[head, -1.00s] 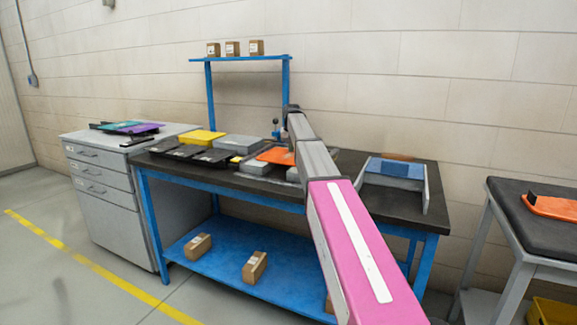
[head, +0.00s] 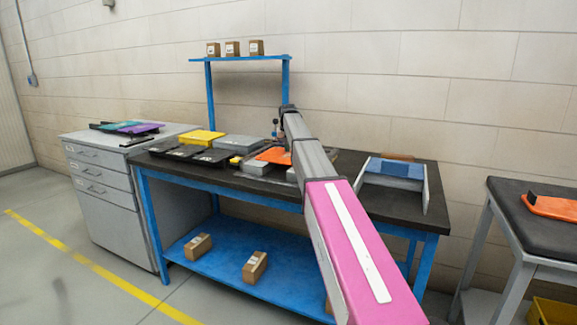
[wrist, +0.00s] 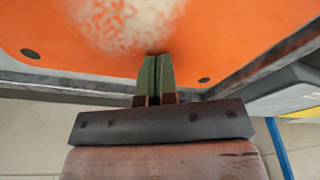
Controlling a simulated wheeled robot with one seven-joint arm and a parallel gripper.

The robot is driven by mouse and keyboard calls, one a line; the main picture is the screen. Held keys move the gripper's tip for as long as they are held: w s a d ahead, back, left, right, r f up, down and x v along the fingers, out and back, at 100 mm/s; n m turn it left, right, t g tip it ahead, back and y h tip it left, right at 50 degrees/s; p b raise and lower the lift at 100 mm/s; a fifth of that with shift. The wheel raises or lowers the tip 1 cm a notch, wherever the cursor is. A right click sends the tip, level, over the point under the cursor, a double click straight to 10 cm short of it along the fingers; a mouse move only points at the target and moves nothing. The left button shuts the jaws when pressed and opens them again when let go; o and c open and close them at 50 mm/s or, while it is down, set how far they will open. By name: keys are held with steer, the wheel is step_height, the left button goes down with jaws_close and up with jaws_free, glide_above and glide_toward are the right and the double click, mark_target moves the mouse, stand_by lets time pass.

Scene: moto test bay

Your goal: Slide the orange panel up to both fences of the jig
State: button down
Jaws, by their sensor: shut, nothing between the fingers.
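The orange panel (head: 272,155) lies on the dark bench top, partly hidden behind my arm in the head view. In the wrist view the panel (wrist: 100,35) fills the upper part, with dark round spots and a pale worn patch. My gripper (wrist: 156,62) is shut and empty, its green fingertips together at the panel's near edge. I cannot tell whether they touch it. A grey bar (wrist: 262,78) runs slantwise along the panel's right side, and a thin grey edge runs below it. I cannot tell surely which parts are the jig's fences. The head view hides my fingertips.
Left of the panel on the bench are black trays (head: 212,157), a yellow block (head: 202,137) and a grey box (head: 238,142). A grey stand with a blue piece (head: 402,168) is to the right. Bare bench top shows at the front right.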

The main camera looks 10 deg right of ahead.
steer(key=shift+w, duration=0.1)
stand_by(0.3)
steer(key=shift+w+d, duration=0.45)
steer(key=shift+w, duration=0.15)
steer(key=shift+w, duration=0.1)
steer(key=shift+w+d, duration=0.35)
steer(key=shift+w, duration=0.15)
steer(key=shift+w+d+r, duration=0.1)
steer(key=shift+d+r, duration=0.05)
steer(key=shift+r, duration=0.55)
step_height(320, 180, up, 7)
steer(key=shift+f, duration=0.15)
stand_by(0.3)
